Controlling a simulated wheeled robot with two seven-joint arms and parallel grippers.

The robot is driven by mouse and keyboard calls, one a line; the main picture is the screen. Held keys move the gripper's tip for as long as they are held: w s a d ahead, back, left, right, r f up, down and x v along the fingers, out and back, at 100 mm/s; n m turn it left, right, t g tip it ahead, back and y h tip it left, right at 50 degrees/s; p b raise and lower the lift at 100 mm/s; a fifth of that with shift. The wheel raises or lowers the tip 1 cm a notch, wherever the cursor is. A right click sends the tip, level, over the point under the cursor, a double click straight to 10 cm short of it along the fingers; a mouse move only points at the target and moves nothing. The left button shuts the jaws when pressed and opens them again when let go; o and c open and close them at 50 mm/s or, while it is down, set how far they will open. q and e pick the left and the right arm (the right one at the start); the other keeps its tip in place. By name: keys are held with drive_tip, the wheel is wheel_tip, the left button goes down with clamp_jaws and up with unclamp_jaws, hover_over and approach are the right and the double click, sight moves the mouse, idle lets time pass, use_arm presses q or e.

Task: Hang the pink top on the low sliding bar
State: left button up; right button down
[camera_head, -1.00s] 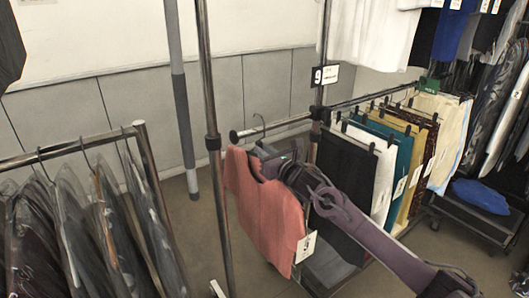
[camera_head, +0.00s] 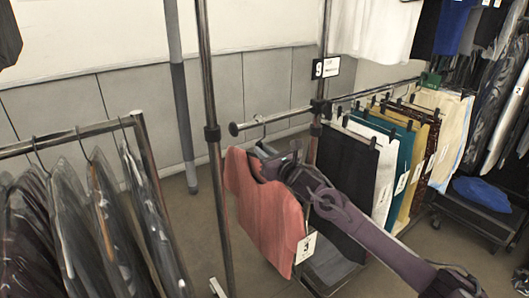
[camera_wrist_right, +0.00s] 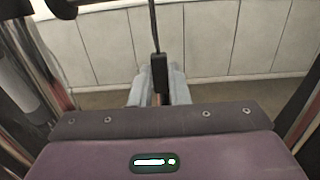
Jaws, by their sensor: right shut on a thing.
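The pink top (camera_head: 268,210) hangs from a hanger, with a white number tag at its lower right corner. My right gripper (camera_head: 265,152) is shut on the hanger just above the top's neckline. In the right wrist view the gripper's fingers (camera_wrist_right: 158,92) close around the hanger's dark neck (camera_wrist_right: 159,72). The low sliding bar (camera_head: 285,116) ends in a dark knob at its left. The hanger's hook (camera_head: 260,122) is at the bar near that end; I cannot tell whether it rests on it. My left gripper is not in view.
Black, white, teal, yellow and patterned trousers (camera_head: 402,160) hang along the bar to the right. A rack of dark covered garments (camera_head: 75,230) stands at the left. A chrome upright (camera_head: 213,135) stands just left of the top.

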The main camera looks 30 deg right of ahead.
drive_tip(key=shift+f+b, duration=0.35)
drive_tip(key=shift+f, duration=0.05)
drive_tip(key=shift+r, duration=0.1)
drive_tip(key=c, duration=1.3)
unclamp_jaws()
drive_tip(key=s, duration=0.4)
drive_tip(key=s+b, duration=0.1)
drive_tip(key=s, duration=0.1)
drive_tip(key=shift+s+d+f, duration=0.3)
drive_tip(key=shift+s+r, duration=0.1)
drive_tip(key=shift+s, duration=0.5)
